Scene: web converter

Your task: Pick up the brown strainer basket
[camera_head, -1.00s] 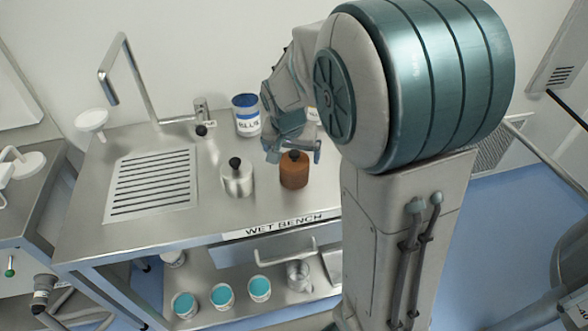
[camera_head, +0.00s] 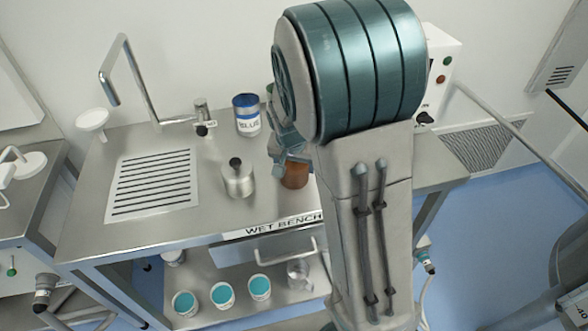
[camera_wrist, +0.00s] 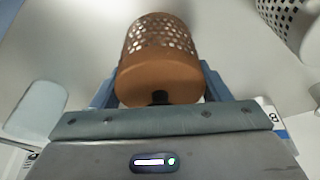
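The brown strainer basket (camera_head: 294,178) stands on the wet bench, its upper part hidden by my gripper (camera_head: 290,150) just above and around it. In the wrist view the basket (camera_wrist: 160,70) is a brown cylinder with a perforated wall and a black knob at its near end. The two blue fingers of my gripper (camera_wrist: 159,78) lie one on each side of it. No clear gap shows between fingers and basket, and I cannot tell whether they press on it.
A pale metal basket with a black knob (camera_head: 238,180) stands to the left; a perforated one shows in the wrist view (camera_wrist: 290,18). A blue-labelled canister (camera_head: 247,118) stands behind. A faucet (camera_head: 135,85) and slotted drain plate (camera_head: 152,183) are further left. Teal-topped cups (camera_head: 222,295) sit below.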

